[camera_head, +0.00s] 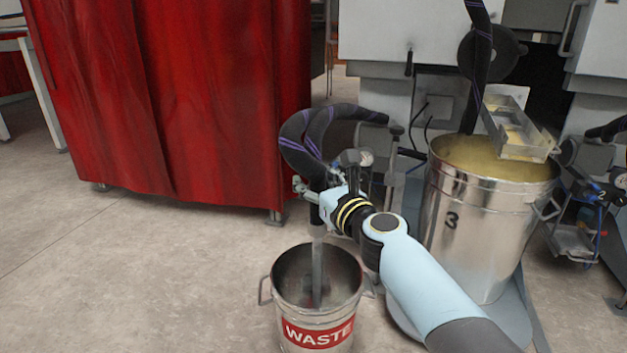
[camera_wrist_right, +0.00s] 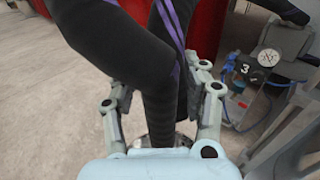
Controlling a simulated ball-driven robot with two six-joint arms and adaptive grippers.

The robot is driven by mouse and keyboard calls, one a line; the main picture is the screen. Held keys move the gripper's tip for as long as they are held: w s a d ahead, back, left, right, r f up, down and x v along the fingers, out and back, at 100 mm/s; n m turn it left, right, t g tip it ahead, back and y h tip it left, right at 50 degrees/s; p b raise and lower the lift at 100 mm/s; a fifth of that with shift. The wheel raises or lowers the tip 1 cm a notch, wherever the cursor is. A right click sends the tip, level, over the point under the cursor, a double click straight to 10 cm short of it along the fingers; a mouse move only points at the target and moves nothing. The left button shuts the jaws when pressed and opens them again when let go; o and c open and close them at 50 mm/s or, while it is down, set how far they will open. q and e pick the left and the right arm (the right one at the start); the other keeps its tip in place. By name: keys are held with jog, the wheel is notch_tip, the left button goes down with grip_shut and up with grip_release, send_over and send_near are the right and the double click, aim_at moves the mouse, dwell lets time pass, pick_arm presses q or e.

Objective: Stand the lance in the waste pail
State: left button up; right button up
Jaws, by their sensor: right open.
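The waste pail (camera_head: 290,305) is a metal bucket with a red WASTE label, standing on the floor at the bottom middle of the head view. The lance (camera_head: 317,265), a grey tube, stands nearly upright with its lower end inside the pail. A black hose (camera_head: 297,135) with purple stripes loops from its top. My right gripper (camera_head: 315,190) is at the lance's upper end above the pail. In the right wrist view, its open fingers (camera_wrist_right: 162,100) are on both sides of the dark hose (camera_wrist_right: 160,55), which hides most of the lance. My left gripper is out of view.
A metal drum (camera_head: 478,235) marked 3, holding yellow powder, stands right of the pail, with a metal tray (camera_head: 520,140) over its rim. A red curtained unit (camera_head: 180,100) stands behind left. The floor (camera_head: 130,270) left of the pail is clear.

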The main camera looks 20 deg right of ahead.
jog(key=s+d, duration=0.2)
jog(key=s, duration=0.9)
jog(key=shift+s+r, duration=0.15)
jog(key=shift+s, duration=0.2)
